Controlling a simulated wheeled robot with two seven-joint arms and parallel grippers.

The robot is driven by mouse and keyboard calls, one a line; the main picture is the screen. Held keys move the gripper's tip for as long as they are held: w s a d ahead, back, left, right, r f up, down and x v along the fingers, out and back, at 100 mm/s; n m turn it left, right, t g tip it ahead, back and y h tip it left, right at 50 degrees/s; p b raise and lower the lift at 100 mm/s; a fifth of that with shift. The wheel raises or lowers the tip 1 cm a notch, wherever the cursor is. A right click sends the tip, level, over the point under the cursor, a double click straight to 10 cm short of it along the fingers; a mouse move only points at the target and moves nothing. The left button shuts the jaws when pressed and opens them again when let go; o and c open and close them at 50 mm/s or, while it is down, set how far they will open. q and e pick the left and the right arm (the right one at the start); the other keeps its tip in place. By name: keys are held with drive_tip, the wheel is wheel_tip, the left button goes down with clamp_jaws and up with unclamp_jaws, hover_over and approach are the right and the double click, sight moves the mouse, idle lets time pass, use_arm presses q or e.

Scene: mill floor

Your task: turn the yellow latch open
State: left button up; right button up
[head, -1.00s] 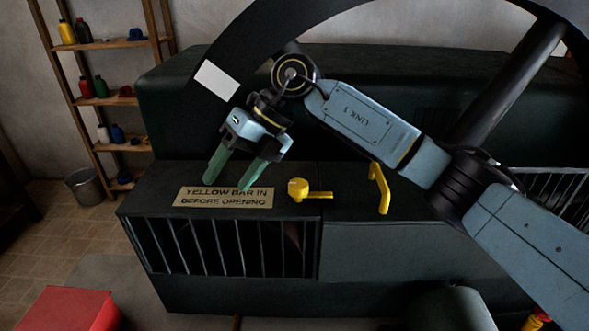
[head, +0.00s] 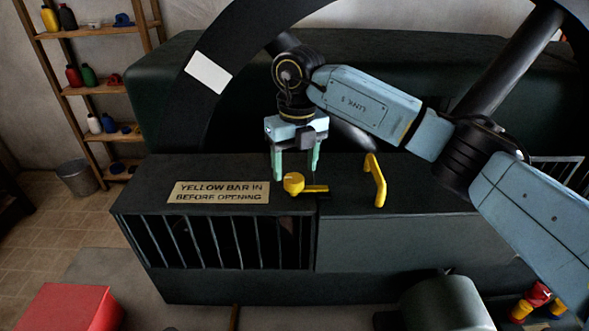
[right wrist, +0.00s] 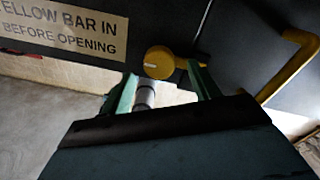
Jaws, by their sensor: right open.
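The yellow latch (head: 293,184) is a round knob with a short bar pointing right, on top of the dark machine housing (head: 240,258). It also shows in the right wrist view (right wrist: 158,62), where part of its bar is behind a finger. My right gripper (head: 296,176) points down at the latch with its green fingers apart. In the head view one finger is left of the knob and the other is near the bar. The gripper is open; I cannot tell whether it touches the latch. My left gripper is not in view.
A yellow handle (head: 376,180) stands on the housing right of the latch. A sign (head: 219,193) reading "YELLOW BAR IN BEFORE OPENING" lies left of it. A large dark wheel rim (head: 180,105) rises behind. A red box (head: 68,308) is at the lower left.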

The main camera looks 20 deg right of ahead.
sight(294, 186)
drive_tip(key=shift+a+f, duration=0.1)
drive_tip(key=shift+f, duration=1.35)
drive_tip(key=shift+c, duration=0.3)
drive_tip(key=c, duration=0.9)
